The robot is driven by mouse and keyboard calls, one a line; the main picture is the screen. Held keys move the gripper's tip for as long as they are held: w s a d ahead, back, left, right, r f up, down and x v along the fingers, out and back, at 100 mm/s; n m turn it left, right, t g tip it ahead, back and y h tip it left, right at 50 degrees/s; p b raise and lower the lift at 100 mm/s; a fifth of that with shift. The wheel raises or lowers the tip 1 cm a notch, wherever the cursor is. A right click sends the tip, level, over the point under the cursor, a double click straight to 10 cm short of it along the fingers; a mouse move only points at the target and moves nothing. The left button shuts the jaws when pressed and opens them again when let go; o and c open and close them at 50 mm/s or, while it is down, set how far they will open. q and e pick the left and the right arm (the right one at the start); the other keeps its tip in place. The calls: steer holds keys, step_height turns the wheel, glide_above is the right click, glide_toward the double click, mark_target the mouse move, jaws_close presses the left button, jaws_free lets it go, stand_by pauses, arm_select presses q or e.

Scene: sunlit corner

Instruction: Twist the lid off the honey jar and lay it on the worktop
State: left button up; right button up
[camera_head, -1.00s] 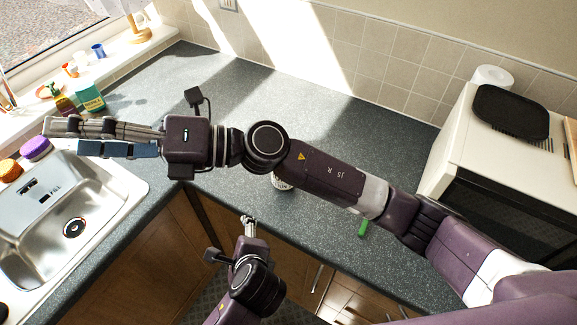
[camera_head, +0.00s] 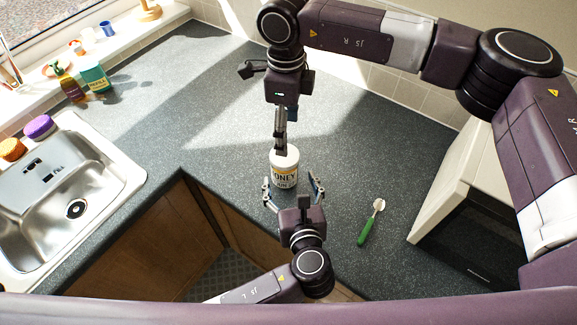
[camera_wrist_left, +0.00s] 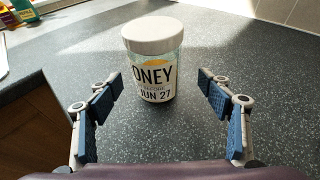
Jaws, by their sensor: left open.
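The honey jar (camera_head: 286,178) stands upright on the dark worktop (camera_head: 215,130), its pale lid (camera_head: 284,155) on top. The left wrist view shows the jar (camera_wrist_left: 154,75) and lid (camera_wrist_left: 152,34) straight ahead. My left gripper (camera_head: 290,181) is open at the jar's near side, one finger to each side; both fingers (camera_wrist_left: 159,84) are apart from the glass in the wrist view. My right gripper (camera_head: 281,140) points down by the lid from above and behind, seen edge-on. Its jaw opening is unclear, and no finger touches the lid in the wrist view.
A green-handled brush or spoon (camera_head: 370,222) lies right of the jar. The microwave (camera_head: 455,195) stands further right. The sink (camera_head: 70,195), a purple-topped item (camera_head: 39,127) and a green box (camera_head: 95,77) are at left. The worktop left of the jar is clear.

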mark_target(286, 179)
arm_select(q)
steer(key=x, duration=0.4)
steer(key=shift+w+a, duration=0.1)
steer(key=shift+a, duration=0.3)
arm_select(e)
steer(key=shift+s+a+r, duration=0.2)
steer(key=shift+s+a, duration=0.25)
arm_select(q)
steer(key=shift+w+d+f, duration=0.1)
steer(key=shift+w+f, duration=0.2)
steer(key=shift+w, duration=0.35)
arm_select(e)
steer(key=shift+w+d+f, duration=0.1)
steer(key=shift+w+d, duration=0.1)
steer(key=shift+w, duration=0.05)
arm_select(q)
steer(key=shift+s, duration=0.1)
arm_select(e)
steer(key=shift+s+a, duration=0.1)
steer(key=shift+s, duration=0.05)
